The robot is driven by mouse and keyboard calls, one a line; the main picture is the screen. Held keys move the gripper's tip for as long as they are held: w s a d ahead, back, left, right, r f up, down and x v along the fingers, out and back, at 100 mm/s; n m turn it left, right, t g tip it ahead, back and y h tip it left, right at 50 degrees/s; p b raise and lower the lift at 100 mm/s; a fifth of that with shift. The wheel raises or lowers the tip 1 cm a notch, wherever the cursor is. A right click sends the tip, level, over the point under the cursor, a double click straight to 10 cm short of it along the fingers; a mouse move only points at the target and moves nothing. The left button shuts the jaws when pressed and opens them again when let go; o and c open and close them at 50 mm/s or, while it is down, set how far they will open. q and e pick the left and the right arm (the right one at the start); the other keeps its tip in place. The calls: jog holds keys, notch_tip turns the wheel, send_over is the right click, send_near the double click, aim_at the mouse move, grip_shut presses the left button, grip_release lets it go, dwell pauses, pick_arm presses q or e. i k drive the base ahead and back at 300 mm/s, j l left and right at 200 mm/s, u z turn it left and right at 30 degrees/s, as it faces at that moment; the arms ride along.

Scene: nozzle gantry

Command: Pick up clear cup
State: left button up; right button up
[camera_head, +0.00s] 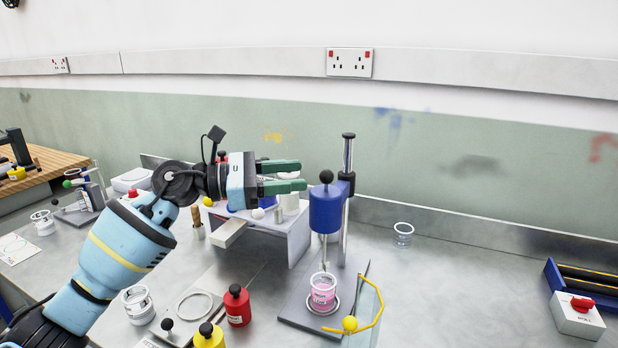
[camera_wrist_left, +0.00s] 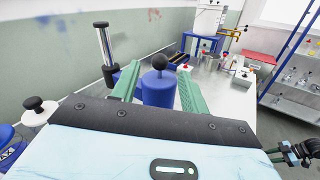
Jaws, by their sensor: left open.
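A clear, empty cup (camera_head: 403,234) stands upright on the grey bench, right of the blue stirrer stand (camera_head: 327,207). Other clear cups stand at the left, one by the white plate (camera_head: 138,304) and one farther back (camera_head: 43,222). A clear cup with pink liquid (camera_head: 323,293) sits under the stirrer. My left gripper (camera_head: 301,175) is open and empty, with green fingers pointing right toward the stirrer's black knob. In the left wrist view the knob and blue head (camera_wrist_left: 158,90) show between the fingers.
The stirrer's metal post (camera_head: 348,157) rises just beyond the fingers. A clear shield with a yellow edge (camera_head: 366,312) stands in front. Red (camera_head: 237,306) and yellow (camera_head: 209,337) bottles stand left. A blue rack (camera_head: 590,284) is far right.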

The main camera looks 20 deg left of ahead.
aim_at(323, 284)
jog(key=k+j, duration=0.15)
jog(key=j, duration=0.15)
jog(key=k+j, duration=0.1)
jog(key=j, duration=0.25)
jog(key=k+j, duration=0.15)
jog(key=j, duration=0.15)
jog(key=k+j, duration=0.1)
jog(key=j, duration=0.2)
